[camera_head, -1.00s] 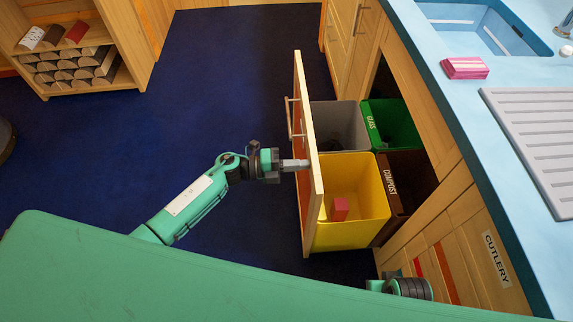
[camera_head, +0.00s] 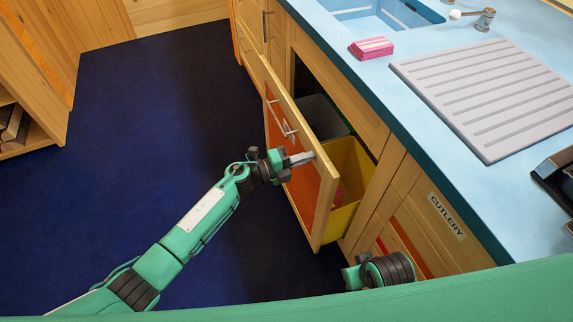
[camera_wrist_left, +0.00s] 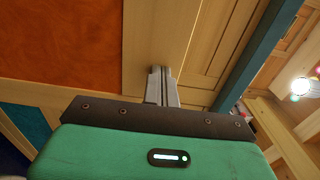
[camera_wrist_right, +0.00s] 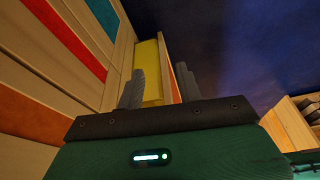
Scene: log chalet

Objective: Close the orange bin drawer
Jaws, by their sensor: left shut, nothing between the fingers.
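The bin drawer's front, an orange panel in a pale wood frame (camera_head: 305,195), stands partly out from the cabinet in the head view. Behind it are the yellow bin (camera_head: 350,165) and a grey bin (camera_head: 318,115), partly under the counter. My left gripper (camera_head: 302,158) is shut and empty, its tips at the outer face of the drawer front near the top rail, apparently touching it. In the left wrist view the closed fingers (camera_wrist_left: 162,85) meet the wood frame. My right gripper (camera_wrist_right: 160,88) is open and empty; its wrist view shows the yellow bin (camera_wrist_right: 147,70) beyond the fingers.
The blue counter (camera_head: 375,85) runs above the drawer, with a pink sponge (camera_head: 371,47) and a grey drainboard (camera_head: 490,90). The cutlery drawer (camera_head: 445,215) is beside the bin drawer, near my right arm. The dark blue floor at left is clear.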

